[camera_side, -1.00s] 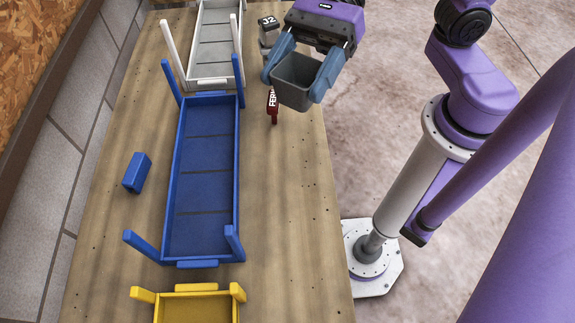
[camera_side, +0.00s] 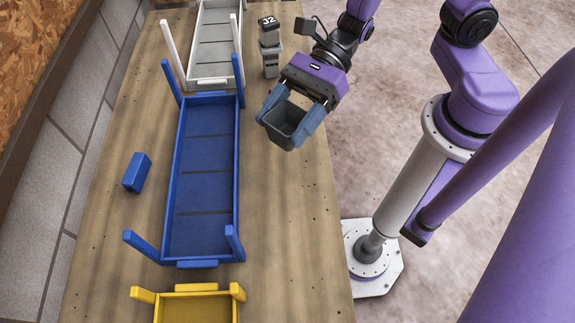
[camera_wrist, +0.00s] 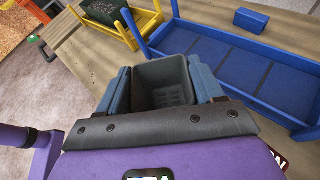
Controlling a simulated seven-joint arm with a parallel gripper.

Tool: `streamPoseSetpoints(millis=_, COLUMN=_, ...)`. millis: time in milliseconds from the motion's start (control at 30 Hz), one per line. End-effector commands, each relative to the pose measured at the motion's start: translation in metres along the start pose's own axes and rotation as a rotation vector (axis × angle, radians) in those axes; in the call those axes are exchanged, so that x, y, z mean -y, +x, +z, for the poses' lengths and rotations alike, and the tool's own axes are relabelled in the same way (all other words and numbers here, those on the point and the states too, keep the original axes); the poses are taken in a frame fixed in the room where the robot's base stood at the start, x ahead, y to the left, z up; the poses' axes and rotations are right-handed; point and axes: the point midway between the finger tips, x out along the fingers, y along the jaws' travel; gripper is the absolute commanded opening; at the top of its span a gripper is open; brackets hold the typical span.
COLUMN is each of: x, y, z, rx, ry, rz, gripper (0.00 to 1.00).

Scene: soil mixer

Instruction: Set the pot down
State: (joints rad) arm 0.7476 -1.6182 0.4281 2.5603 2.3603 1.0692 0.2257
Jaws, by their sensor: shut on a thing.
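The pot (camera_side: 282,128) is a small dark grey, square, open-topped pot. My gripper (camera_side: 289,117) is shut on it, with one blue finger on each side. The pot is tilted in the side view and seems held above the wooden table, to the right of the blue tray. In the wrist view the empty inside of the pot (camera_wrist: 162,72) shows between the fingers of my gripper (camera_wrist: 160,88). The gap beneath the pot is hidden.
The blue tray (camera_side: 237,160) with corner posts lies left of the pot. A white tray (camera_side: 214,82) is behind it, a yellow one (camera_side: 190,287) in front. A grey J2-marked object (camera_side: 270,50) stands behind my gripper. The table's right strip (camera_side: 290,230) is clear.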

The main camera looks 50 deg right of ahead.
Motion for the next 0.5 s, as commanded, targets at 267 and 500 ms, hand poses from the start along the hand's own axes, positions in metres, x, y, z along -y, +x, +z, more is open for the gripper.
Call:
streamPoseSetpoints(millis=267, x=0.002, y=0.008, z=-0.019, rx=-0.001, ry=0.002, rz=-0.001, gripper=0.38)
streamPoseSetpoints(millis=500, x=0.005, y=0.017, z=-0.042, rx=-0.001, ry=0.002, rz=-0.001, gripper=0.38)
